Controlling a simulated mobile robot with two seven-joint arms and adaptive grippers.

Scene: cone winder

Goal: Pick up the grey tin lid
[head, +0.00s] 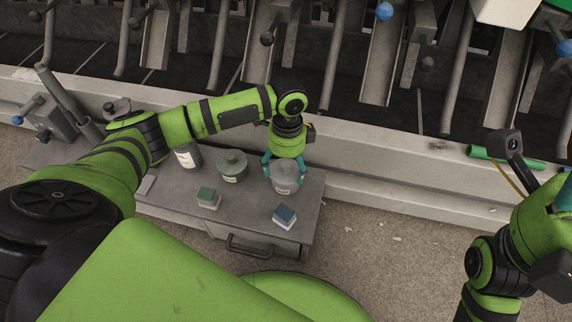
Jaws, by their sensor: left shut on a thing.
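A light grey tin (286,186) with a label stands near the right end of the grey bench top. Its grey tin lid (286,168) is between the teal fingers of my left gripper (284,166). My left gripper points down from above and is shut on the lid. The gripper hides part of the lid, and I cannot tell whether the lid is apart from the tin. Only a teal part of my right gripper (564,194) shows at the right edge, so its opening cannot be told.
A grey-green lidded tin (232,166) stands left of the gripper, with a white labelled container (188,156) beyond it. A green-topped block (208,198) and a blue-topped block (284,215) lie nearer. The machine (380,80) rises behind the bench (250,220).

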